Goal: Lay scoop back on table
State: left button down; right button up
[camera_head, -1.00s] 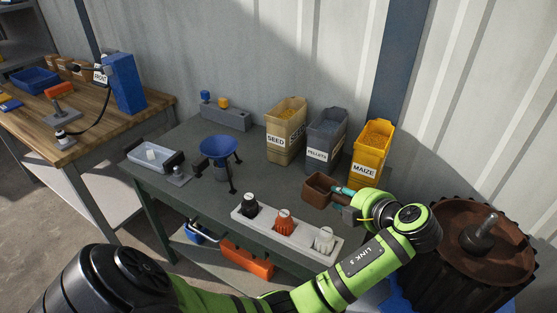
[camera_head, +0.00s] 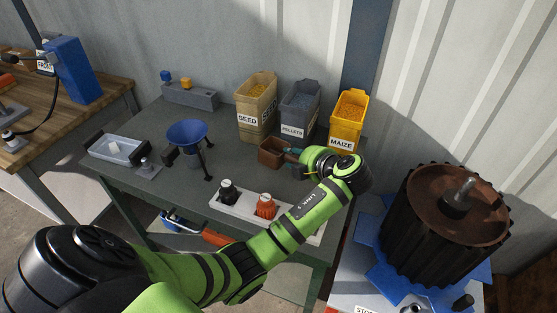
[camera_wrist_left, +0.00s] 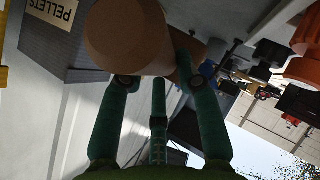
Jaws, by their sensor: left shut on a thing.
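My left gripper (camera_head: 298,156) is shut on the scoop's handle from the right. I cannot tell whether the scoop touches the table. In the left wrist view the brown scoop (camera_wrist_left: 130,38) fills the top middle, ahead of the green fingers of my left gripper (camera_wrist_left: 158,88). Part of the handle is hidden by the gripper. My right gripper is not in view.
Behind stand the seed bin (camera_head: 256,108), pellets bin (camera_head: 299,116) and maize bin (camera_head: 347,122). A blue funnel (camera_head: 187,134) is left, and a white rack (camera_head: 240,206) with knobs is in front. A dark ribbed drum (camera_head: 440,230) stands right. Some table between funnel and scoop is clear.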

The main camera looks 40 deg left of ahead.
aim_at(284, 154)
pick_arm(q)
jog(key=x, duration=0.6)
jog(key=shift+w+a+f, duration=0.15)
jog(key=shift+a+f, duration=0.25)
jog(key=shift+a, duration=0.05)
notch_tip(284, 154, down, 3)
jog(key=shift+f+p, duration=0.2)
jog(key=shift+p, duration=0.1)
jog(key=c, duration=0.9)
grip_release()
jog(key=shift+d, duration=0.1)
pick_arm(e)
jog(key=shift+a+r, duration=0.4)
pick_arm(q)
jog(key=shift+o, duration=0.2)
